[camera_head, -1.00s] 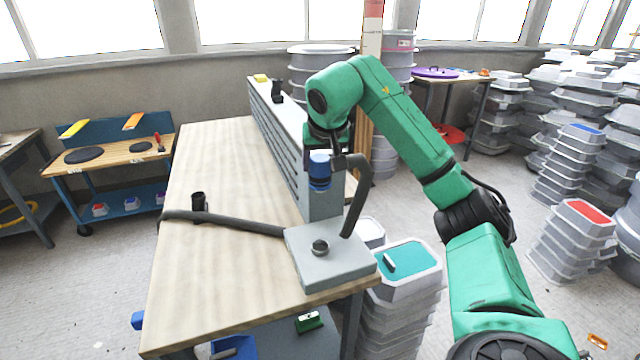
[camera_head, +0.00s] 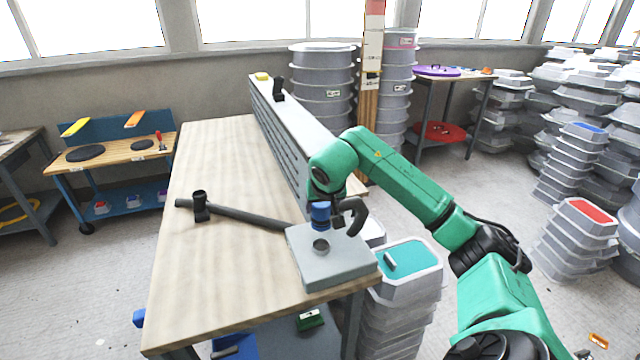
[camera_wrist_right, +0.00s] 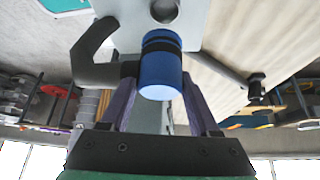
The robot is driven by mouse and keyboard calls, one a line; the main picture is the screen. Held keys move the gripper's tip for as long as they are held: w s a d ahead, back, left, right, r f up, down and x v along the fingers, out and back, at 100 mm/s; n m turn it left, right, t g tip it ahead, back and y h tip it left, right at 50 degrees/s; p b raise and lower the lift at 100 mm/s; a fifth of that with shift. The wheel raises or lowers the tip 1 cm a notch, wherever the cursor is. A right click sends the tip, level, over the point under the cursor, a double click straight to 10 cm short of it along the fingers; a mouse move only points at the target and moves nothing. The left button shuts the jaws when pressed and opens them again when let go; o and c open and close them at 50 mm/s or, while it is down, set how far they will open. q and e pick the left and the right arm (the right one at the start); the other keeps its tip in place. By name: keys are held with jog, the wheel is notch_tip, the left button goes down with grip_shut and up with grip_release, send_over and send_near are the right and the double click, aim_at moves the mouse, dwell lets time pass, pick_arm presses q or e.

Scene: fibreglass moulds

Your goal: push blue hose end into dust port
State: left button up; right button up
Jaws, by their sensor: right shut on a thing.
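My right gripper (camera_wrist_right: 158,88) is shut on the blue hose end (camera_head: 320,211), which has a black band. In the right wrist view the blue hose end (camera_wrist_right: 161,68) sits between the two fingers. The hose end is upright, a short gap above the dust port (camera_head: 320,246), a dark round opening on top of the grey box (camera_head: 345,268). The port also shows in the right wrist view (camera_wrist_right: 164,11), close beyond the hose end. My left gripper is not in view.
The grey box stands at the near right corner of the wooden table (camera_head: 205,270). A black clamp (camera_head: 200,206) stands by the hose. A slatted grey panel (camera_head: 282,130) runs behind. Stacked moulds (camera_head: 405,270) stand close right of the table. The table's left part is clear.

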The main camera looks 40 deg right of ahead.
aim_at(321, 228)
dwell(0.3)
notch_tip(321, 228, down, 6)
jog(key=b, duration=0.5)
jog(key=shift+b, duration=0.3)
jog(key=shift+r+p, duration=0.15)
jog(key=shift+p, duration=0.45)
dwell(1.4)
jog(key=shift+f+b, duration=0.4)
jog(key=shift+f, duration=0.3)
jog(key=o, duration=1.5)
jog(key=shift+s+a, duration=0.1)
jog(key=v, duration=1.4)
jog(key=shift+a+r, duration=0.1)
jog(key=shift+r, duration=0.25)
